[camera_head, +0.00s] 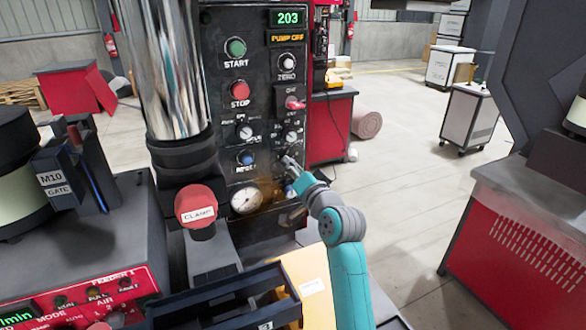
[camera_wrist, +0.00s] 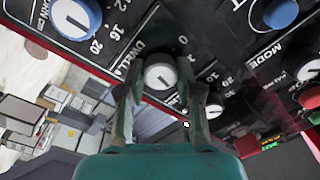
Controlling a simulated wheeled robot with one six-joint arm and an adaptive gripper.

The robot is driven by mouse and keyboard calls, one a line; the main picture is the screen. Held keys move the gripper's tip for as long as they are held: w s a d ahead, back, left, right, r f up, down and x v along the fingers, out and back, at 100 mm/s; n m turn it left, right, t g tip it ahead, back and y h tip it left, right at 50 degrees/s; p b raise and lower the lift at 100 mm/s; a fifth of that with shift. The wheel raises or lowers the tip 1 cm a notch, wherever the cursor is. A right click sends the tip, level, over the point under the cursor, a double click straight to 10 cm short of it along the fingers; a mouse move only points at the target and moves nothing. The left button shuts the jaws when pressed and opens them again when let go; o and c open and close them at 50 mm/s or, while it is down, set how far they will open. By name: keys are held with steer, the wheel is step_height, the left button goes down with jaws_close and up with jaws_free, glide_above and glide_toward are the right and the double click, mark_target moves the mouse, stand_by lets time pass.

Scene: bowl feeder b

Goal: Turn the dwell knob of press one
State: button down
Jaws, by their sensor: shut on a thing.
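The dwell knob (camera_wrist: 160,75) is a round, pale knob on the black panel in the wrist view. The word DWELL is printed beside it, with numbers of its scale around it. My gripper (camera_wrist: 160,82) has one finger on each side of the knob and is shut on it. In the head view my gripper (camera_head: 291,178) is at the lower right of the black control panel (camera_head: 262,85) of the press, above the tan-lit gauge area. There the gripper and arm hide the dwell knob.
A blue-capped knob (camera_wrist: 75,17), another blue knob (camera_wrist: 281,13) and a smaller pale knob (camera_wrist: 214,108) sit close around my fingers. A pressure gauge (camera_head: 246,200) and a red CLAMP button (camera_head: 200,206) are lower left. Open floor (camera_head: 420,200) lies to the right.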

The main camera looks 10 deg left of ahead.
steer(key=m, duration=0.6)
steer(key=shift+m, duration=0.4)
stand_by(0.4)
steer(key=c, duration=0.8)
jaws_free()
steer(key=shift+o, duration=0.2)
steer(key=v, duration=1.2)
steer(key=shift+s+f, duration=0.1)
steer(key=shift+f, duration=0.05)
